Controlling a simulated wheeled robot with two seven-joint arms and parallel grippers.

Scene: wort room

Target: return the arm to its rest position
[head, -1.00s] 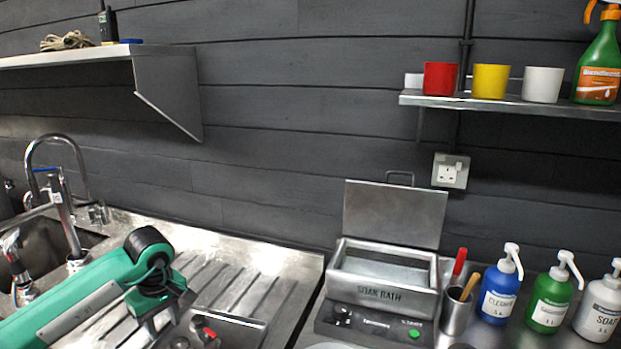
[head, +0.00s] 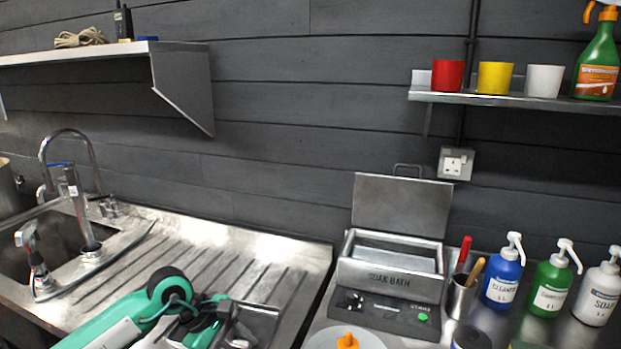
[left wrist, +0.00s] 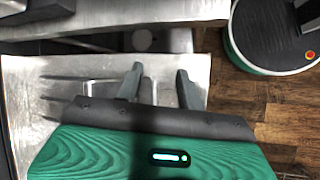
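My left arm, green with a black joint, comes in from the lower left of the head view, over the ribbed drainboard (head: 205,250). Part of the tray is hidden by the arm. My right gripper is in neither view.
The sink and tap (head: 75,200) are at left. The soak bath (head: 390,275) stands with its lid up, beside a tool cup (head: 461,297) and pump bottles (head: 552,285). A pale dish with an orange object (head: 347,341) is at the front. Shelves (head: 500,97) are above.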

